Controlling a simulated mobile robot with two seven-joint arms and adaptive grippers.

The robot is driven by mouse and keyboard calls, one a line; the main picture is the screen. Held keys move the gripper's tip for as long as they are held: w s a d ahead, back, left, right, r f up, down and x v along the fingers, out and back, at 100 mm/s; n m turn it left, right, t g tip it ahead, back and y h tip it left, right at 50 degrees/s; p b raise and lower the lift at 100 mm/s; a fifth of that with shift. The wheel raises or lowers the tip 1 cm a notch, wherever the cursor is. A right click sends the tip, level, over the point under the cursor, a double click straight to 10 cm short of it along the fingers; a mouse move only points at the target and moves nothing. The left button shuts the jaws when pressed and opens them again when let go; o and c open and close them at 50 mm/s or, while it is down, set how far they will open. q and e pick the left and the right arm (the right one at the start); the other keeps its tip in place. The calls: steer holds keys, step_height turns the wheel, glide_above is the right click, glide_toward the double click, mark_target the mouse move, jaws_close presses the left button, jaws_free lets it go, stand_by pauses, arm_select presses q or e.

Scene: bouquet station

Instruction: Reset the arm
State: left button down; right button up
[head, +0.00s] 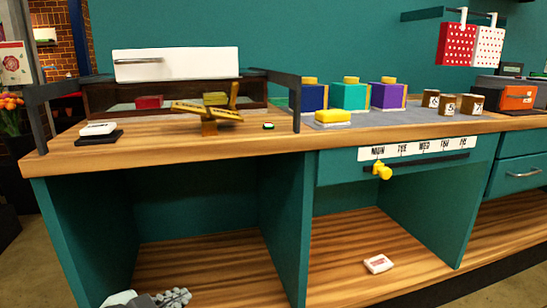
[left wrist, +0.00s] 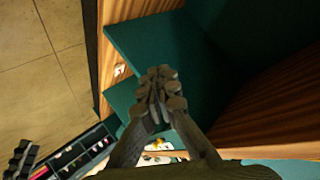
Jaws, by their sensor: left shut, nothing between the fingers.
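My left gripper (head: 178,296) shows at the bottom left edge of the head view, low in front of the open left bay of the bench. In the left wrist view its two dark fingers (left wrist: 160,88) meet at the tips, shut with nothing between them. A dark knobbed shape (left wrist: 18,158) at the lower left of that view looks like my right gripper, but it is cut off and its jaws are unclear. The right gripper does not show in the head view.
The wooden bench top (head: 250,143) holds a brass balance (head: 208,112), a white-and-black device (head: 98,130) and a yellow block (head: 332,117). A yellow knob (head: 378,171) sticks out below the day strip. A small white-and-red box (head: 378,264) lies on the lower shelf (head: 335,285).

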arm_select(q)
steer(key=s+a+f+n+g+y, duration=0.2)
steer(key=s+f+n+g+y, duration=0.15)
steer(key=s+f+n, duration=0.8)
steer(key=s+a+f+m+g+y+p, duration=0.2)
steer(key=s+a+f+g+p, duration=0.3)
steer(key=s+f, duration=0.3)
step_height(320, 180, down, 4)
steer(key=shift+a+r+m+p, duration=0.25)
steer(key=shift+a+m+p, duration=0.1)
steer(key=shift+a+p, duration=0.45)
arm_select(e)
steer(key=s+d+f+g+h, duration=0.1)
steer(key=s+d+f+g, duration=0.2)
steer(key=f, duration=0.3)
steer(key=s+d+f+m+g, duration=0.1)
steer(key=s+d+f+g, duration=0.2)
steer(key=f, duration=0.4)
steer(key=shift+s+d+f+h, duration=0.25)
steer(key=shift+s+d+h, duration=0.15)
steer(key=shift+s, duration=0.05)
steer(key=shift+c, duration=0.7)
